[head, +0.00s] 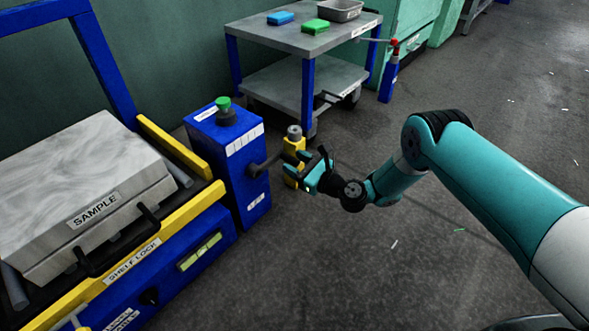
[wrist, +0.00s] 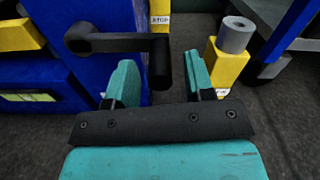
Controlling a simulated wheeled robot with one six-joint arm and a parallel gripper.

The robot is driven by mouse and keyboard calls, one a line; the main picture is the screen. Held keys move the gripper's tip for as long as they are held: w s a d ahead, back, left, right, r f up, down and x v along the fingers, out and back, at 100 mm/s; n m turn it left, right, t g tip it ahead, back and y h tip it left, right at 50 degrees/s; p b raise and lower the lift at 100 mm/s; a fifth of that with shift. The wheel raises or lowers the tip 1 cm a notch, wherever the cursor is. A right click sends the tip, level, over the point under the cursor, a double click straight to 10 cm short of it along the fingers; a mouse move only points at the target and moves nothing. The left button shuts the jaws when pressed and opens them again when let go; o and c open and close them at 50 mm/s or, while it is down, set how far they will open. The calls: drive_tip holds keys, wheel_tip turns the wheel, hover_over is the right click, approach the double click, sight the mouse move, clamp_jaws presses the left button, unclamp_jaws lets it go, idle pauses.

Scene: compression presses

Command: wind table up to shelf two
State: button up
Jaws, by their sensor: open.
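The blue table unit (head: 160,285) with yellow rails stands at left in the head view and bears a grey block labelled SAMPLE (head: 150,185). A blue box (head: 228,170) with a green knob stands at its right end. A black crank (wrist: 120,42) juts from a blue face, and its upright grip (wrist: 160,62) shows between my fingers in the wrist view. My gripper (head: 310,172) is open, one finger on each side of the grip, with gaps showing. In the head view my gripper covers the crank's end. Whether the grip is fully inside the jaws is unclear.
A yellow post (wrist: 226,68) with a grey cylinder on top stands just right of my right finger. A grey cart (head: 300,40) with blue legs, sponge-like blocks and a tray stands behind. A blue post (head: 388,78) is beside it. Floor at right is clear.

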drive_tip(key=shift+w+a, duration=0.2)
drive_tip(key=shift+a, duration=0.05)
clamp_jaws()
drive_tip(key=shift+f+m+b, duration=0.3)
drive_tip(key=shift+b, duration=0.1)
